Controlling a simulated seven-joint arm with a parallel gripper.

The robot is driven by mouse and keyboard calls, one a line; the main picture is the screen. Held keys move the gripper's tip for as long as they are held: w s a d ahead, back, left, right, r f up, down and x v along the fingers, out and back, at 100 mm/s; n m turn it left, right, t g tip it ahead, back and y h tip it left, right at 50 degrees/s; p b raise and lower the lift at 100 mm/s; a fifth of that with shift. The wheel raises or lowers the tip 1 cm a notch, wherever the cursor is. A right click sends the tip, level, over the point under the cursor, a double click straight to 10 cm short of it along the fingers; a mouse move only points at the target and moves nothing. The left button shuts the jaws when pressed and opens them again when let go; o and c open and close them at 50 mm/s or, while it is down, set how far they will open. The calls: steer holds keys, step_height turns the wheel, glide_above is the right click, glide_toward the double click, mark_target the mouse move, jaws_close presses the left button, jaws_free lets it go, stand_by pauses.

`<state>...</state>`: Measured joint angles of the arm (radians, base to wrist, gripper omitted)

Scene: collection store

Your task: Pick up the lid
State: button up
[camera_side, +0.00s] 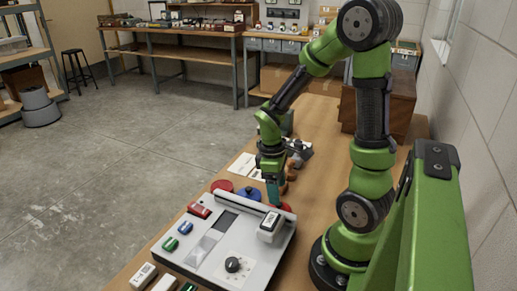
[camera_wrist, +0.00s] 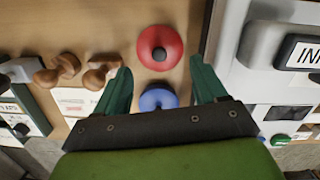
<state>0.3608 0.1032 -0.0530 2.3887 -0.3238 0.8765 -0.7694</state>
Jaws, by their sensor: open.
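Round red and blue pieces that look like lids lie on the wooden table. A red lid (camera_wrist: 147,45) with a dark knob shows in the wrist view, just beyond my gripper's fingertips; in the side view a red lid (camera_side: 286,207) is partly hidden beside the fingers. A blue lid (camera_wrist: 157,92) shows between my fingers, partly covered by my gripper's body; it also shows in the side view (camera_side: 247,194). Another red lid (camera_side: 221,185) lies farther left. My gripper (camera_wrist: 161,68) is open and empty, pointing down above the table; in the side view (camera_side: 272,203) its fingers are close behind the machine.
A grey machine (camera_side: 210,245) with a handle bar and a dial stands close to the lids. Wooden-handled stamps (camera_wrist: 101,73) and a paper card (camera_wrist: 73,101) lie on the opposite side. A wooden box (camera_side: 402,105) stands at the back right.

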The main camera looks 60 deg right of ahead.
steer(key=shift+s+d+f, duration=0.1)
steer(key=shift+s+f, duration=0.05)
steer(key=shift+f, duration=1.35)
steer(key=shift+s+d+f, duration=0.1)
steer(key=shift+f, duration=1.4)
steer(key=shift+c, duration=0.5)
steer(key=c, duration=0.7)
